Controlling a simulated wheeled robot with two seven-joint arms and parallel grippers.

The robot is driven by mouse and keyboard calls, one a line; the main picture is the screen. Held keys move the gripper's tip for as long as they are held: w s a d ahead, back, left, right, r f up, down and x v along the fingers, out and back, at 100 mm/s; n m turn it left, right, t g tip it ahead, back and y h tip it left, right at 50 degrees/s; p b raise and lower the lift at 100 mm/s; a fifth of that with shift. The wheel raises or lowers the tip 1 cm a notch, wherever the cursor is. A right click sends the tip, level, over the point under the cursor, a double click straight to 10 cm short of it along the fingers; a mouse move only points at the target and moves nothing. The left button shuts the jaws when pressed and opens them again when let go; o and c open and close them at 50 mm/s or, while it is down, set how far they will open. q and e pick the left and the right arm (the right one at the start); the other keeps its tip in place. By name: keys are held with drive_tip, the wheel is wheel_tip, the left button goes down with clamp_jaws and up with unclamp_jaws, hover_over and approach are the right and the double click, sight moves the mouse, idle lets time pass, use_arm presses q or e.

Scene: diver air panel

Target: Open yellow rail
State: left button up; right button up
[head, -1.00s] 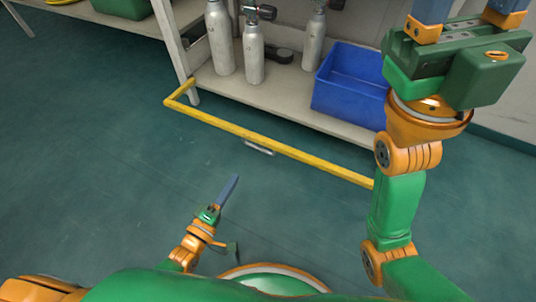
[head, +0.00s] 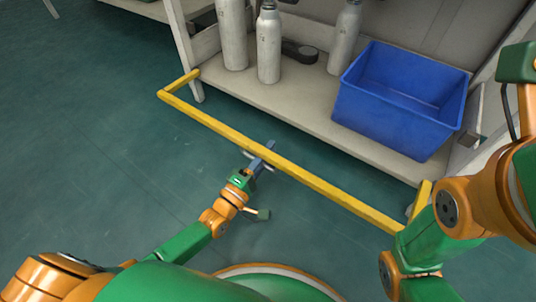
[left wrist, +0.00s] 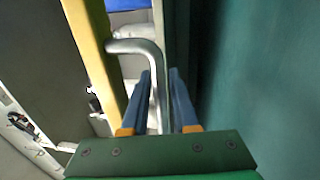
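The yellow rail (head: 310,180) runs in front of the shelf, low above the floor, with a short arm at each end going back to the shelf. It also shows at the left of the left wrist view (left wrist: 88,45). A grey metal handle (left wrist: 150,52) bends out from the rail. My left gripper (head: 263,157) is at the middle of the rail. In the left wrist view its blue fingers (left wrist: 165,95) are apart, with the handle's bar running between them and a gap beside it. My right arm is at the right edge; its fingers are out of view.
A blue bin (head: 400,95) and several grey cylinders (head: 269,45) stand on the lower shelf (head: 300,115) behind the rail. A dark object (head: 300,52) lies among the cylinders. The green floor (head: 90,150) at the left is clear.

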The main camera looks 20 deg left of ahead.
use_arm(q)
drive_tip(key=shift+c, duration=0.2)
clamp_jaws()
idle(0.8)
idle(0.3)
drive_tip(key=shift+s+r+g+y+p, duration=0.15)
drive_tip(key=shift+r+g+y+p, duration=0.55)
drive_tip(key=shift+p, duration=2.75)
